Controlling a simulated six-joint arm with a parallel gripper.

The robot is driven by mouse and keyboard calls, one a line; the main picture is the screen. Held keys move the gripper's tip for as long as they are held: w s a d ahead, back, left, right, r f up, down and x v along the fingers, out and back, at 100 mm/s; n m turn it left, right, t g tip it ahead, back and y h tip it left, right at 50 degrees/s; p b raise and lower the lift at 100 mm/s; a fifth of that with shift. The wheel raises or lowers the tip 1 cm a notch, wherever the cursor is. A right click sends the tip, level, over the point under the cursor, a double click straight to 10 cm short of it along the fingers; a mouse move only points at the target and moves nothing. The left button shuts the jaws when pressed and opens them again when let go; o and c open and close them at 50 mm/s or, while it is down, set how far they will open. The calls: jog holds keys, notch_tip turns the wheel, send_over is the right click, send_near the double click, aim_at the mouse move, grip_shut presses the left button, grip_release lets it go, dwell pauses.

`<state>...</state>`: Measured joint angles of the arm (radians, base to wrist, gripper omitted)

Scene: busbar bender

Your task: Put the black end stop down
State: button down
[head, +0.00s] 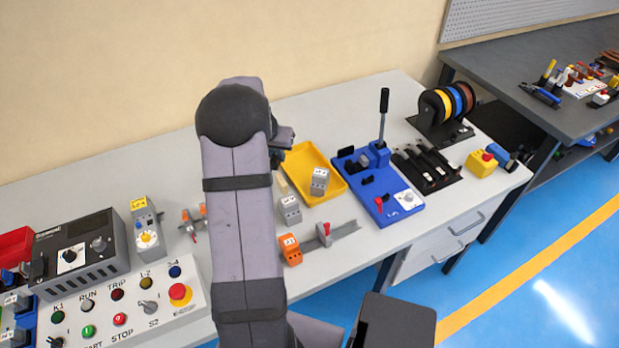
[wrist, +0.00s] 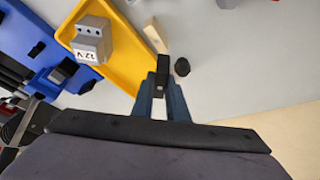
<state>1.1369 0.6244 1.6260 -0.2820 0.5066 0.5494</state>
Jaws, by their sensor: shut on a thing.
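My gripper (wrist: 161,84) is shut on a small black block, which I take to be the black end stop (wrist: 161,73). In the wrist view the block sits between the two fingertips, over the grey table beside the yellow tray's edge. In the head view my gripper (head: 282,143) is left of the yellow tray (head: 334,190), at its back corner. My arm hides much of the gripper there, and the end stop cannot be made out clearly. I cannot tell whether the end stop touches the table.
A dark rounded patch (wrist: 182,67), object or shadow, lies beside the fingers. A pale wooden block (wrist: 155,36) is nearby. A grey block (wrist: 92,38) is in the tray. The blue bender (head: 400,212) with its upright lever stands right of the tray. Table behind the tray is clear.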

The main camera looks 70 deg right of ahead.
jog(key=s+d+r+m+g+y+b, duration=0.1)
jog(key=s+d+r+m+g+b, duration=0.1)
jog(key=s+d+m+g, duration=0.2)
jog(key=shift+s+d+m+b, duration=0.35)
jog(key=shift+s+d+m, duration=1.15)
jog(key=shift+m, duration=1.6)
jog(key=shift+f, duration=0.1)
jog(key=p, duration=0.3)
send_over(312, 170)
jog(key=w+a, duration=0.1)
jog(key=shift+a+f, duration=0.2)
jog(key=shift+f, duration=4.75)
jog(key=shift+f+b, duration=0.2)
jog(key=shift+b, duration=0.2)
jog(key=c, duration=1.7)
grip_release()
jog(key=shift+r, duration=0.1)
jog(key=shift+c, duration=0.2)
